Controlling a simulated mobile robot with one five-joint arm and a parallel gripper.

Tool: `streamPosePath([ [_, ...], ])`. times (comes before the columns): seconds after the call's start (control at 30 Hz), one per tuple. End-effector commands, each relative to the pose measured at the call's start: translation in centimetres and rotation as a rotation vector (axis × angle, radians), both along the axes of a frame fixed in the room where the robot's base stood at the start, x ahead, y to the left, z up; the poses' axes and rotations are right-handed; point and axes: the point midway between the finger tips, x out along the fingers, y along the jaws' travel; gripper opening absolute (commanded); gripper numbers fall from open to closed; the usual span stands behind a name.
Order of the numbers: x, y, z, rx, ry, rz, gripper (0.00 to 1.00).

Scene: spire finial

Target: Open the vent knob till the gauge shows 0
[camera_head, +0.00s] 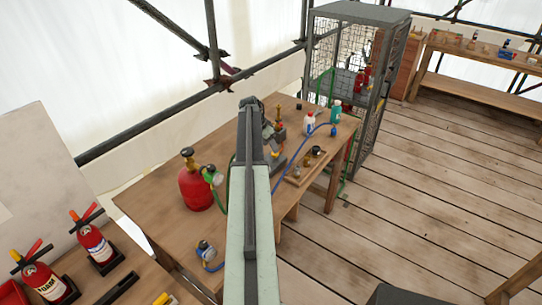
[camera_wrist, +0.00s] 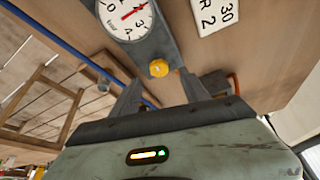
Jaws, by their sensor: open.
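In the wrist view, a round yellow knob (camera_wrist: 158,68) sits on a dark grey body, between and beyond the two fingers of my gripper (camera_wrist: 160,88). The fingers are apart, and I see no contact with the knob. A white gauge dial (camera_wrist: 122,17) is on the same body at the top left, partly cut off. Its red needle points up and right, away from the 0 mark. I cannot read its exact value.
A red cylinder (camera_head: 195,187) stands on the bench left of my arm. A small tray (camera_head: 298,177) of parts, a blue hose (camera_head: 300,148) and a white bottle (camera_head: 309,123) lie to the right. A mesh cage (camera_head: 343,60) stands behind. Floor (camera_head: 400,180) at right is clear.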

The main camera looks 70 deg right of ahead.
Motion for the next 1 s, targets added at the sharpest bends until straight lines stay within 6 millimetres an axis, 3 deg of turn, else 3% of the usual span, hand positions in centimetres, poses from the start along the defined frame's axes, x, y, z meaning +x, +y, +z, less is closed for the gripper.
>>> streamPosePath([
  [0.03, -0.2, -0.4, -1.8, 0.0, 0.0, -0.001, 0.53],
  [0.2, -0.7, -1.3, -4.4, 0.0, 0.0, -0.001, 0.53],
  [0.53, -0.9, -1.6, -4.6, 0.0, 0.0, 0.001, 0.53],
  [0.73, -0.8, -1.6, -4.6, 0.0, 0.0, 0.001, 0.0],
  [0.8, -0.7, -0.9, -4.6, 0.0, -0.001, 0.004, 0.0],
  [1.0, -0.6, -1.3, -4.6, 0.002, 0.0, 0.024, 0.0],
])
